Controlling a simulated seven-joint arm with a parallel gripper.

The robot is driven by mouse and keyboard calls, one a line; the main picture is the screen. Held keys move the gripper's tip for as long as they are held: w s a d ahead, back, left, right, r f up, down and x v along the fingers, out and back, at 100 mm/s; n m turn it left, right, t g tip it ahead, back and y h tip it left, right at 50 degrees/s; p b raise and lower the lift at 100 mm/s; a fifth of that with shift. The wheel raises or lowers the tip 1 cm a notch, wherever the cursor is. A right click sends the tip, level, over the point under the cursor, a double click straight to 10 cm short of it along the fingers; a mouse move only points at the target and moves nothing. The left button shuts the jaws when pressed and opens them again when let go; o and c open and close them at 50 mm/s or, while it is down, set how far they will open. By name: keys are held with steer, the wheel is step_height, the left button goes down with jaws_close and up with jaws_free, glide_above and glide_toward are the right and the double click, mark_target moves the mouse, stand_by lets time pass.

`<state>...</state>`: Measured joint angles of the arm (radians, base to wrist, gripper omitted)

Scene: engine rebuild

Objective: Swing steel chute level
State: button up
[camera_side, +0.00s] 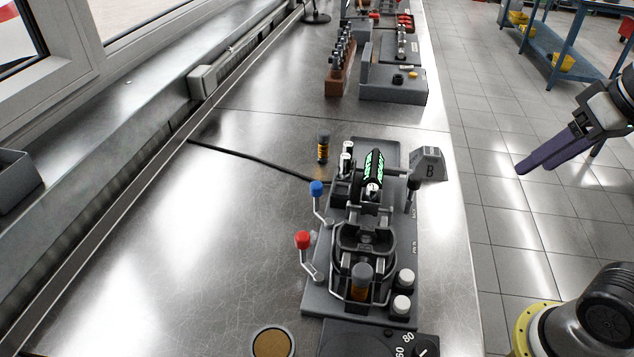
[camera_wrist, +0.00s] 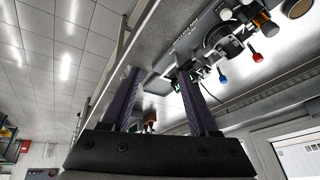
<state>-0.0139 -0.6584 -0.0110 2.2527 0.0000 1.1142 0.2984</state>
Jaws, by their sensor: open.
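My gripper (camera_side: 522,169), with two long purple fingers, is high at the right, over the floor side of the bench and well away from the fixture (camera_side: 318,300). In the wrist view the gripper (camera_wrist: 159,74) is open with nothing between its fingers. The fixture carries a dark cradle (camera_side: 366,238), a green-lit cylinder (camera_side: 374,165), and a blue-knobbed lever (camera_side: 317,188) and a red-knobbed lever (camera_side: 303,240) on its left. A grey block marked B (camera_side: 429,165) stands out at its right on a rod. I cannot tell surely which part is the steel chute.
An orange-banded cylinder (camera_side: 323,147) stands left of the fixture; a similar one (camera_side: 361,282) sits at its front. A dial box (camera_side: 385,340) and a round tan-topped dish (camera_side: 272,343) are nearer. The bench's left middle is mostly clear, crossed by a black cable (camera_side: 250,155).

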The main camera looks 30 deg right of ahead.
steer(key=w+a+r+m+g, duration=0.1)
steer(key=w+a+r+m, duration=0.1)
steer(key=w+r, duration=0.55)
steer(key=g, duration=0.4)
glide_above(316, 184)
step_height(316, 184, down, 9)
steer(key=shift+n, duration=0.3)
step_height(316, 184, down, 13)
jaws_close()
